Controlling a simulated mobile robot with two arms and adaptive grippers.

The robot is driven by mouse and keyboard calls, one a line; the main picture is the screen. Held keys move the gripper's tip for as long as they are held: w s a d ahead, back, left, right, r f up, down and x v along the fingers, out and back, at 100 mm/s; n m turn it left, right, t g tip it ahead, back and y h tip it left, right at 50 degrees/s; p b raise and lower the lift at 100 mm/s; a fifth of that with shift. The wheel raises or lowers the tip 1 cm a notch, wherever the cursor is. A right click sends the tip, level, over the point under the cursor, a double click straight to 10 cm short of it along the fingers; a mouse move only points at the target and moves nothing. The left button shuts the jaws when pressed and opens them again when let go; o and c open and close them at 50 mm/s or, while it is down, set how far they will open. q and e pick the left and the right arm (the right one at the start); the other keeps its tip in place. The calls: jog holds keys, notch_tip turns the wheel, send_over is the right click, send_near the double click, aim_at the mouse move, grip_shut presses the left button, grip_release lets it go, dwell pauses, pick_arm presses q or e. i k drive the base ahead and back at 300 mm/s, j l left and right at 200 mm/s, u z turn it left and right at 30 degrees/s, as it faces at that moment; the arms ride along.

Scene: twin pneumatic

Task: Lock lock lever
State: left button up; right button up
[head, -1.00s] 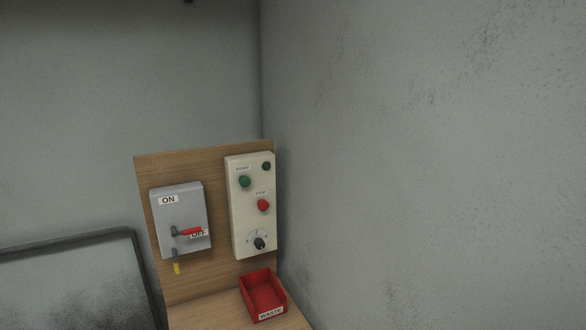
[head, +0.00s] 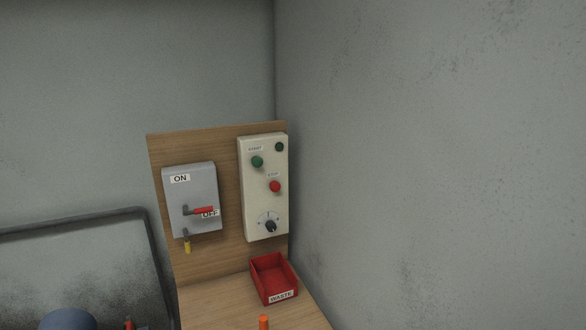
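A grey switch box (head: 180,198) labelled ON and OFF is mounted on a wooden panel. Its red-handled lever (head: 203,210) points right, at the OFF label. A small lever with a yellow tip (head: 187,246) hangs downward at the bottom of the box. It looks like the lock lever. Neither gripper shows in the head view.
A cream control box (head: 264,205) with green and red buttons and a black knob sits right of the switch box. A red WASTE bin (head: 273,279) stands on the wooden bench below. An orange item (head: 263,322) shows at the bottom edge. Grey walls close in behind and right.

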aim_at(187, 243)
jog(key=k+z, duration=0.4)
jog(key=k+l+z, duration=0.1)
jog(key=k+z, duration=0.2)
jog(key=z, duration=0.15)
